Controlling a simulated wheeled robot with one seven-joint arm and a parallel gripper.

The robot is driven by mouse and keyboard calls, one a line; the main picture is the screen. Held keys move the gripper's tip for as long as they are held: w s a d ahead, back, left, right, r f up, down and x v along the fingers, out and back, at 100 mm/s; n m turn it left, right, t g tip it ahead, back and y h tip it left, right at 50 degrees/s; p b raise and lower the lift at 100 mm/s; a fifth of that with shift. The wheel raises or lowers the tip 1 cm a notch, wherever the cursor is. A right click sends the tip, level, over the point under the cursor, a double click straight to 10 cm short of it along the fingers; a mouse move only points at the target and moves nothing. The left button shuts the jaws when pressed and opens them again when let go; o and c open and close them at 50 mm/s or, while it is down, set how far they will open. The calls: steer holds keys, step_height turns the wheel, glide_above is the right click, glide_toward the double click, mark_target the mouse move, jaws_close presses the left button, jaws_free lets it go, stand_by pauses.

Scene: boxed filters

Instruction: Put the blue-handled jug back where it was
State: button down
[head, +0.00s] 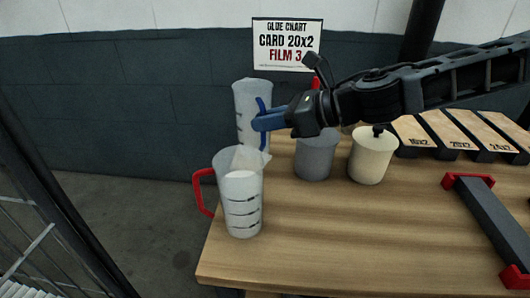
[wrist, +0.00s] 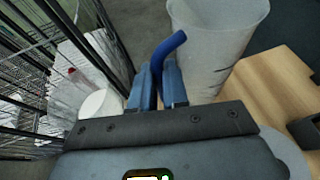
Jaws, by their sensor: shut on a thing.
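The blue-handled jug (head: 247,100) is a translucent white beaker at the table's back left, roughly upright. My gripper (head: 262,122) reaches it from the right and is shut on its blue handle. In the wrist view the blue handle (wrist: 170,47) runs between the blue fingers of my gripper (wrist: 157,82), and the jug's white body (wrist: 218,42) rises just beyond. The jug's base is partly hidden, so I cannot tell whether it touches the table. A red-handled jug (head: 241,205) with dark level marks stands in front of it near the left table edge.
A grey cup (head: 315,160) and a cream pot (head: 369,158) with a black knob stand right of the jugs. Labelled wooden blocks (head: 448,132) and a dark red-ended bar (head: 490,220) lie farther right. A sign (head: 287,45) is behind. The wooden table's (head: 340,235) front middle is clear.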

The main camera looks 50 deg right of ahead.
steer(key=shift+f, duration=2.95)
steer(key=shift+f, duration=0.2)
steer(key=c, duration=1.1)
jaws_free()
steer(key=shift+r, duration=0.15)
steer(key=b+v, duration=0.1)
steer(key=v, duration=1.1)
